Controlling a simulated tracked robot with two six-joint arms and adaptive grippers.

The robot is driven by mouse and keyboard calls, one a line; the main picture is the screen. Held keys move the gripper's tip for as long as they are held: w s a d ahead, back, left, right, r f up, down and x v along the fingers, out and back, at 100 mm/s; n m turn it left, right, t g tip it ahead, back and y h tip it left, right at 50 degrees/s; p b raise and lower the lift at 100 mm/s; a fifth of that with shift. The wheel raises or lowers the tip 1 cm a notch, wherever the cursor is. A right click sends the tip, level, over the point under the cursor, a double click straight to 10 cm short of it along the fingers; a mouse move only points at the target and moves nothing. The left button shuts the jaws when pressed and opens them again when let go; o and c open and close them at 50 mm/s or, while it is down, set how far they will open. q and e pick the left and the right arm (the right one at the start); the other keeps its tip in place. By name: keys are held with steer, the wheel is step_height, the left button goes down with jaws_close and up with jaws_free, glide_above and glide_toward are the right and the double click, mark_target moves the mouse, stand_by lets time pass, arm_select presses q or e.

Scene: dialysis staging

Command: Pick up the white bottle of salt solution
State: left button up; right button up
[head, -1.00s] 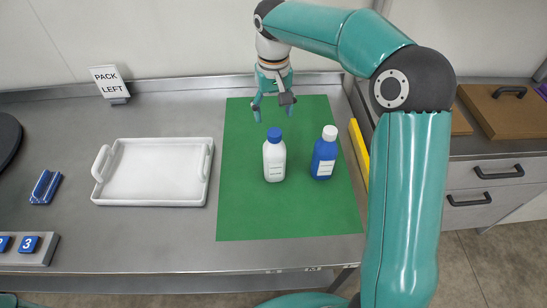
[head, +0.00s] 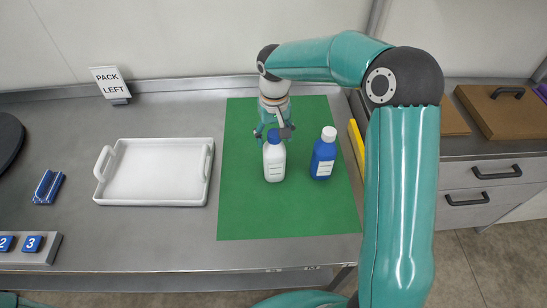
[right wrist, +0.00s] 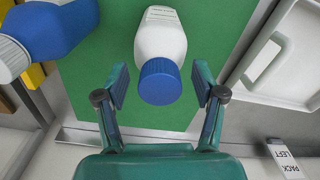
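The white bottle (head: 274,164) with a blue cap stands upright on the green mat (head: 240,215). It also shows in the right wrist view (right wrist: 161,38), its cap (right wrist: 160,83) toward my gripper. My right gripper (head: 273,132) is at the cap on the bottle's far side, open. In the right wrist view its two fingers (right wrist: 160,80) stand to either side of the cap, with gaps on both sides. My left gripper is not in view.
A blue bottle with a white cap (head: 323,155) stands close to the right of the white one. A white tray (head: 150,201) lies left of the mat. A "PACK LEFT" sign (head: 108,80) stands at the back. A yellow bar (head: 356,145) lies right of the mat.

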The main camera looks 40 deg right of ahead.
jaws_close()
steer(key=shift+r, duration=0.15)
stand_by(0.4)
